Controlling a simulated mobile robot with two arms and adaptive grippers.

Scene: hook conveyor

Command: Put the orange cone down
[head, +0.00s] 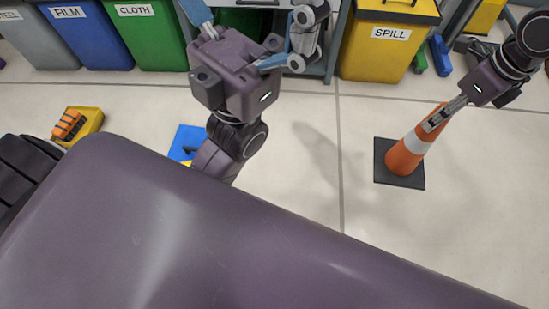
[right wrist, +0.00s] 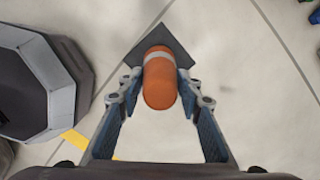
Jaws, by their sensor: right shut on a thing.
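The orange cone (head: 403,157) has a white band and a square black base, and it is at the right of the head view. My right gripper (head: 436,117) is shut on its upper part. In the right wrist view the cone (right wrist: 160,88) sits between the two fingers, with its base beyond them. The base looks level and at or close to the floor; I cannot tell if it touches. My left gripper (head: 248,14) is at the top middle of the head view, fingers spread, with nothing seen between them.
A yellow SPILL bin (head: 386,52) stands behind the cone to the left. Green CLOTH (head: 148,40) and blue FILM (head: 90,38) bins stand further left. A yellow tray (head: 90,122) with an orange thing lies on the floor at left. Floor around the cone is clear.

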